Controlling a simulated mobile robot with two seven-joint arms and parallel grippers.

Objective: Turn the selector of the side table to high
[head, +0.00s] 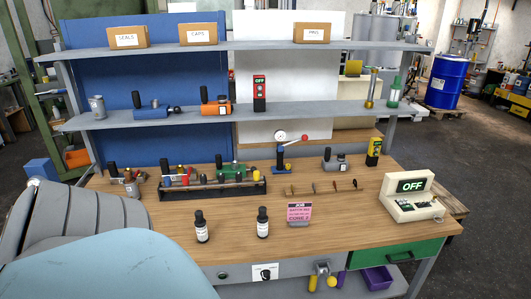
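A workbench (350,235) with a wooden top fills the middle of the head view. A small white plate with a dark rotary knob (265,273) sits on its grey front panel and looks like the selector. The plate's markings are too small to read, so its setting cannot be told. Neither gripper shows. Large grey and light blue rounded parts, apparently my own arm, cover the lower left and hide the bench's left front.
A round dark button (222,275) sits left of the knob, and a metal fitting (322,268) right of it. Two dark bottles (201,226) (263,222), a pink card (299,213) and an "OFF" display box (411,196) stand on the bench. A blue drum (446,82) stands behind right.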

